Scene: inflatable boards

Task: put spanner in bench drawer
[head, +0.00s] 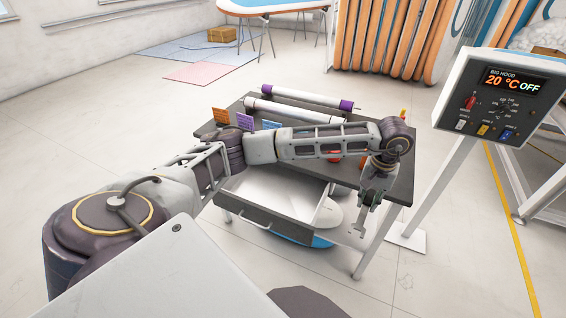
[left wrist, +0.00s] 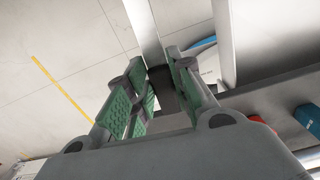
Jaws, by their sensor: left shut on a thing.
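My left gripper (head: 369,198) hangs at the front right corner of the bench (head: 398,188), pointing down. It is shut on the spanner (head: 357,229), a grey tool whose forked end hangs below the fingers. The bench drawer (head: 262,215) is pulled open to the left of the gripper; its white inside looks empty where it shows. The spanner is outside the drawer, to the right of it. In the left wrist view the green-padded fingers (left wrist: 155,95) close around a dark part; the spanner's outline is unclear there. My right gripper is not in view.
My left arm crosses above the bench and hides part of its top. Rolls (head: 305,98) and coloured cards (head: 245,121) lie at the back. A control box (head: 497,95) on a post stands at the right. A blue-white board (head: 312,240) lies under the drawer.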

